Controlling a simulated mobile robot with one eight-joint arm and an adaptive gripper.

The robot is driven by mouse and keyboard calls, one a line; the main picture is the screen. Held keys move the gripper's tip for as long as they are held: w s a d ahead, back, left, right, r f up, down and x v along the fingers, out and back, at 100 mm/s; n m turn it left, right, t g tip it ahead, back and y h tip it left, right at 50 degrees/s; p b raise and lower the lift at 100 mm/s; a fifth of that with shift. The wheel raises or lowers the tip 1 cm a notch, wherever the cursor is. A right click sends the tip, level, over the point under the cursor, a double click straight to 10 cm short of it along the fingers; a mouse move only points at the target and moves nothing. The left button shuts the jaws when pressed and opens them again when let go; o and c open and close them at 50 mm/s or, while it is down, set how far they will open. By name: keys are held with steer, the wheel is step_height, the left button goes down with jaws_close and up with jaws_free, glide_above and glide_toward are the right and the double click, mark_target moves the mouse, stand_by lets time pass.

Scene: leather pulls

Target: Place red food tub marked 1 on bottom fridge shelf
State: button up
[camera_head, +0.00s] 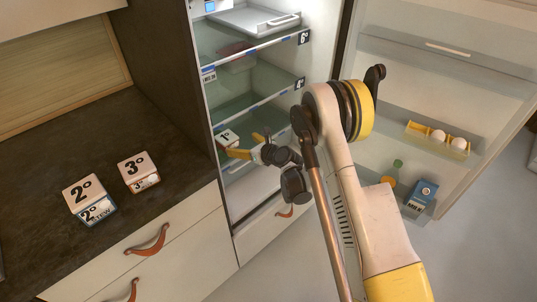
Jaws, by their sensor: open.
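A tub marked 1 (226,137), white-topped with some red at its edge, is inside the open fridge, low down beneath the glass shelves. My gripper (243,146) reaches into the fridge with its yellow fingers spread apart. The fingers are just right of and in front of the tub. I cannot tell whether one still touches it. The lower part of the tub is partly hidden by a finger. The bottom of the fridge (257,190) shows pale below my gripper, and my wrist and arm cover part of it.
Tubs marked 2 (87,198) and 3 (138,171) stand on the dark counter (100,140). Glass shelves (262,45) lie above my gripper. The open fridge door (440,70) at right holds eggs (447,138), a bottle (391,173) and a blue carton (421,195).

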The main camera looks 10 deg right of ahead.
steer(key=s+d+r+n+g+h, duration=0.1)
steer(key=s+d+r+n, duration=0.2)
steer(key=s+r+n, duration=0.35)
steer(key=s+d+r+n+h, duration=0.1)
steer(key=s+d+r+n, duration=0.15)
steer(key=r, duration=0.65)
steer(key=s+d+r+n+g+h, duration=0.1)
steer(key=s+d+r+n, duration=0.1)
steer(key=s+r+n, duration=0.5)
steer(key=s+d+r+n+h, duration=0.1)
steer(key=s+d+n, duration=0.2)
steer(key=s, duration=0.5)
steer(key=s+d+n+g+h, duration=0.1)
steer(key=s+d+n+h, duration=0.1)
steer(key=s+n, duration=0.3)
steer(key=s+d+r+n+g+h, duration=0.1)
steer(key=s+d+n, duration=0.4)
steer(key=s, duration=0.6)
steer(key=shift+r+h, duration=0.3)
steer(key=shift+h, duration=0.1)
